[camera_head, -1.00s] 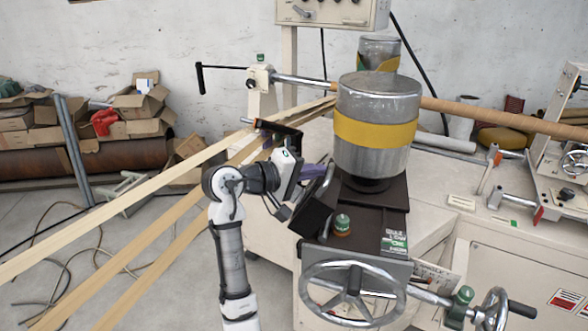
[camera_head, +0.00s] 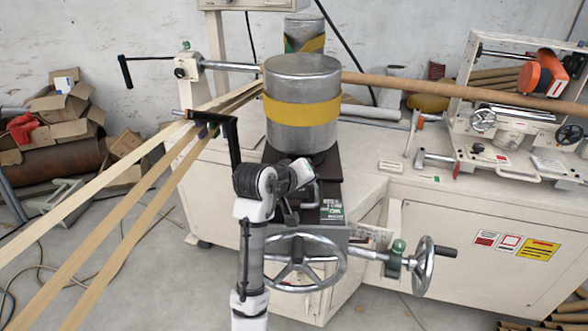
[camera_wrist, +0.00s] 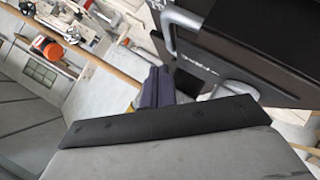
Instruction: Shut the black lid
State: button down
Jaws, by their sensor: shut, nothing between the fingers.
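In the wrist view, my gripper (camera_wrist: 158,88) shows as two dark purple fingers side by side, shut and empty. To their right is a black box-like part with metal handles, whose dark panel (camera_wrist: 215,62) appears to be the black lid. The fingers are close to its handle (camera_wrist: 238,90); I cannot tell whether they touch. In the head view, my wrist covers much of this place and hides the fingertips. A dark surface of the machine (camera_head: 331,188) shows just right of my wrist, below the metal drum. How far the lid stands open is unclear.
The metal drum (camera_head: 302,115) with a yellow band stands behind my wrist. A handwheel (camera_head: 305,262) is in front, and a smaller one (camera_head: 424,268) to its right. A black bracket (camera_head: 232,135) and pale strips (camera_head: 120,215) lie to the left. The lower left floor is partly clear.

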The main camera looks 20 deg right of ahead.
aim_at(314, 189)
jog(key=shift+s+d+f, duration=0.2)
jog(key=shift+d+f, duration=0.2)
jog(key=shift+f, duration=0.35)
jog(key=shift+s+d+f, duration=0.15)
jog(key=shift+d+f, duration=0.25)
jog(key=shift+f, duration=0.3)
jog(key=shift+f, duration=0.1)
jog(key=shift+r+p, duration=0.4)
jog(key=s+a+r, duration=0.4)
jog(key=s+r, duration=0.1)
jog(key=r, duration=0.5)
jog(key=shift+s+a+r+p, duration=0.2)
jog(key=shift+s+a+p, duration=0.15)
jog(key=shift+a+p, duration=0.05)
